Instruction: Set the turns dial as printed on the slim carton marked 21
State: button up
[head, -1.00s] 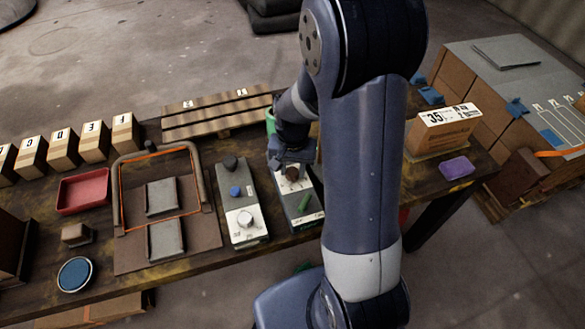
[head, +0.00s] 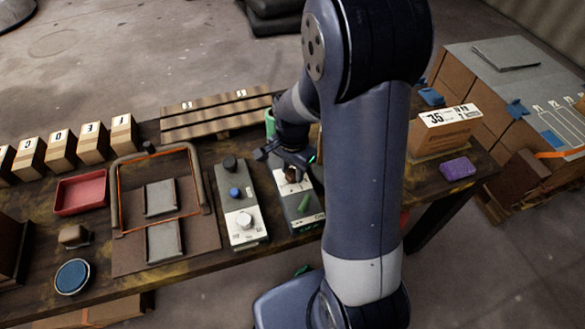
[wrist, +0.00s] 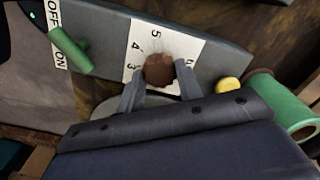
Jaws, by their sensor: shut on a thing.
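The turns dial is a brown knob (wrist: 158,70) on a white printed scale (wrist: 146,42) with the numerals 3, 4 and 5 showing; others are partly hidden. It sits on a grey control box (head: 305,218). In the wrist view my gripper (wrist: 159,82) has its two fingers on either side of the knob, shut on it. In the head view my gripper (head: 289,172) is over the box and partly covers the dial. I cannot make out where the knob points. I see no slim carton marked 21.
A green lever (wrist: 70,48) with OFF and ON labels and a yellow button (wrist: 227,85) are close to the dial. Another control box (head: 242,205) is at left. A carton marked 35 (head: 445,134) stands at right.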

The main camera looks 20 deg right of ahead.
aim_at(293, 173)
dwell(0.3)
jog(key=o, duration=1)
notch_tip(293, 173, up, 11)
jog(key=shift+p, duration=0.35)
jog(key=shift+f, duration=0.2)
notch_tip(293, 173, down, 11)
jog(key=shift+r+b, duration=0.2)
jog(key=shift+b, duration=0.15)
